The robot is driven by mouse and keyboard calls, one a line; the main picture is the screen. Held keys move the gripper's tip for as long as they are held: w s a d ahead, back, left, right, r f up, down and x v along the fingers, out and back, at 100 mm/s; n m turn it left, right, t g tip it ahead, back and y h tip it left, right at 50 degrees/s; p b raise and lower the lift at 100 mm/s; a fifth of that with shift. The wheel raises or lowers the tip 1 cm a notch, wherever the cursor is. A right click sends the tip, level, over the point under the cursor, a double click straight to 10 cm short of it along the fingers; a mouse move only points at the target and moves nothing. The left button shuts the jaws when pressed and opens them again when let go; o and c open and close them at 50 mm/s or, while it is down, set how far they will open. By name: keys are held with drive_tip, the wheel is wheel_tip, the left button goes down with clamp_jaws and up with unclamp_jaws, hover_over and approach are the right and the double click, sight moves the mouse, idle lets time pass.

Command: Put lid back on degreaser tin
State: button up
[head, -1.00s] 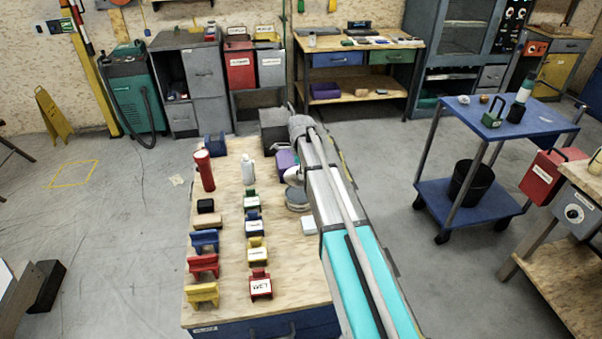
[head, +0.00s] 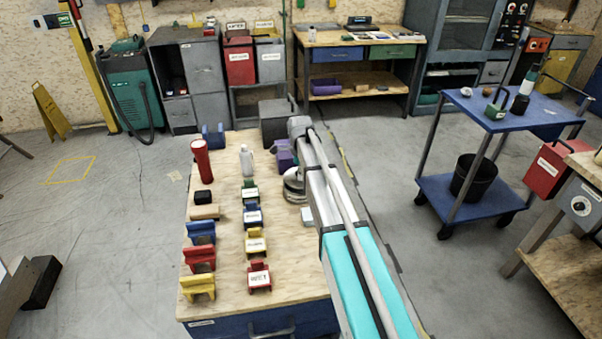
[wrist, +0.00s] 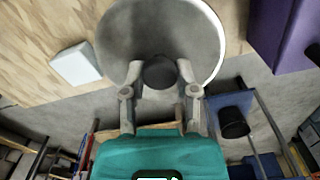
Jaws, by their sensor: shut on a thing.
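My gripper (wrist: 160,78) is shut on the dark round knob of a lid (wrist: 125,30), a wide pale-grey disc with a bright rim. In the head view the lid shows beside my arm, over the right side of the wooden bench top (head: 222,270). A round grey tin shape (head: 295,196) shows directly under or against it, partly hidden by my arm. I cannot tell whether lid and tin touch. In the wrist view the lid hides whatever is beneath it.
A small white block (wrist: 76,64) lies close to the lid, and a purple container (head: 285,158) stands just behind. A white bottle (head: 247,160), red flashlight (head: 201,162) and several coloured holders (head: 257,275) fill the bench's left and middle. A blue cart (head: 470,195) stands right.

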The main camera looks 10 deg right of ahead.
drive_tip(key=shift+f+b, duration=0.5)
drive_tip(key=shift+f, duration=0.25)
drive_tip(key=shift+f, duration=0.15)
idle(1.9)
idle(0.4)
drive_tip(key=o, duration=1.1)
drive_tip(key=shift+c, duration=0.2)
drive_tip(key=o, duration=0.3)
drive_tip(key=shift+r+p, duration=3.35)
drive_tip(key=shift+r, duration=0.15)
